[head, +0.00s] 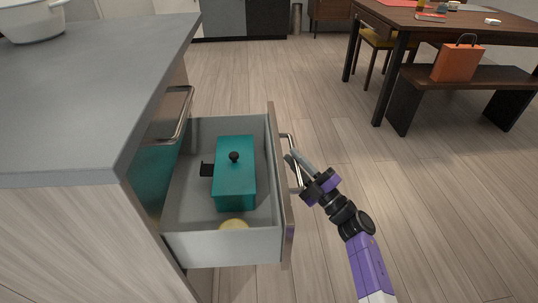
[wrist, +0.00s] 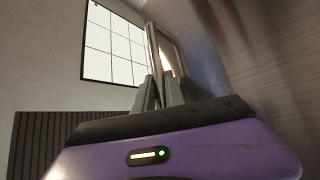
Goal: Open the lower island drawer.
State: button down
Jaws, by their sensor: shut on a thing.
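The lower island drawer (head: 223,248) is pulled well out of the island, with its inside in view from above. Its front panel (head: 288,225) carries a metal bar handle (head: 296,165). My gripper (head: 293,160) is at that handle, shut on it. In the wrist view my gripper's fingers (wrist: 165,92) close around the handle bar (wrist: 155,55). A teal lidded box (head: 235,185) with a dark knob lies in the drawer, with a pale yellow round thing (head: 233,225) at the drawer's near end.
An upper drawer with a metal handle (head: 180,112) is above, closed in the island. The grey worktop (head: 90,90) holds a white pot (head: 32,20). A bench (head: 470,80) with an orange bag (head: 458,62) stands by a dark table. The wooden floor right of the drawer is clear.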

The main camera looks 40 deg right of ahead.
jog(key=s+d, duration=0.3)
jog(key=d, duration=0.2)
jog(key=shift+s+d+f, duration=0.15)
jog(key=shift+s+d, duration=0.05)
jog(key=shift+d, duration=0.2)
jog(key=c, duration=1.7)
grip_release()
jog(key=p+v, duration=0.1)
jog(key=v, duration=0.6)
jog(key=shift+s, duration=0.3)
jog(key=shift+d+f, duration=0.1)
jog(key=shift+f, duration=0.05)
